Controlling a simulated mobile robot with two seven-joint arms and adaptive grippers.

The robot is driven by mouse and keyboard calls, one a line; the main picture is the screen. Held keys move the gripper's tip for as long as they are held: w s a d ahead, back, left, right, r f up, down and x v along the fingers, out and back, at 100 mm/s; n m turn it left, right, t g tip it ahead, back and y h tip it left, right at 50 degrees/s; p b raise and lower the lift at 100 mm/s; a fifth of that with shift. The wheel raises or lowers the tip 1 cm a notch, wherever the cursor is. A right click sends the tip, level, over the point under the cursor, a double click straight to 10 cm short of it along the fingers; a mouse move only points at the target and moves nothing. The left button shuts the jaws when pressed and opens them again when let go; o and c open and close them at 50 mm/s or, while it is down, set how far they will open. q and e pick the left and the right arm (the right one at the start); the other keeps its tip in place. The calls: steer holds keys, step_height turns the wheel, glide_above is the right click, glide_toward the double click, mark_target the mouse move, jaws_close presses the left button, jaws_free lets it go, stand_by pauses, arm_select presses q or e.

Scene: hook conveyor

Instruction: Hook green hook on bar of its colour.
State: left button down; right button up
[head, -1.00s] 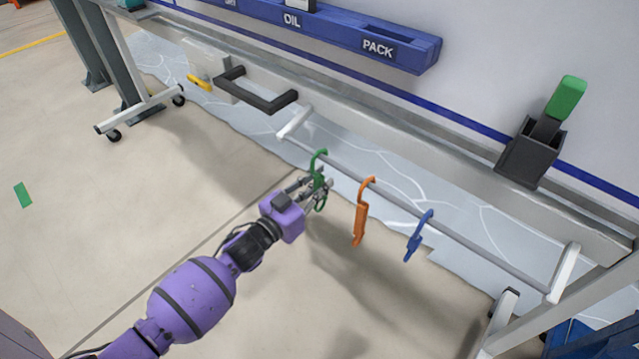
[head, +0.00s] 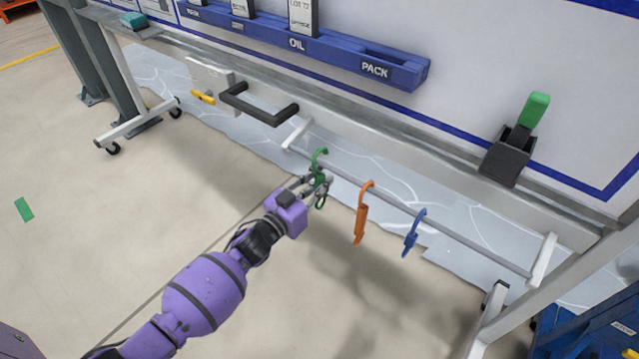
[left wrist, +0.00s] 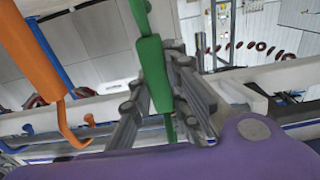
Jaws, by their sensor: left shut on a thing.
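The green hook (head: 320,157) is at the left end of a grey rail (head: 455,235), its curved top at the rail. My left gripper (head: 322,183) is shut on the hook's body below the rail. In the left wrist view the green hook (left wrist: 153,75) stands between the fingers of my left gripper (left wrist: 165,95). An orange hook (head: 361,218) and a blue hook (head: 412,236) hang on the same rail to the right. The orange hook also shows in the left wrist view (left wrist: 32,45). No green bar is clear in view. My right gripper is not in view.
A black handle (head: 262,108) and a yellow lever (head: 203,97) are left of the rail. A blue shelf (head: 330,52) marked OIL and PACK is above. A dark holder (head: 507,160) with a green handle is at right.

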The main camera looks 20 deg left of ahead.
arm_select(q)
steer(key=shift+s+a+r, duration=0.1)
steer(key=shift+s+a, duration=0.15)
steer(key=shift+s, duration=0.35)
steer(key=shift+p+v, duration=0.35)
steer(key=shift+v, duration=1.15)
steer(key=shift+s+a+r, duration=0.15)
steer(key=shift+s+a, duration=0.05)
steer(key=shift+s, duration=0.35)
steer(key=shift+p+v, duration=1)
steer(key=shift+v, duration=0.9)
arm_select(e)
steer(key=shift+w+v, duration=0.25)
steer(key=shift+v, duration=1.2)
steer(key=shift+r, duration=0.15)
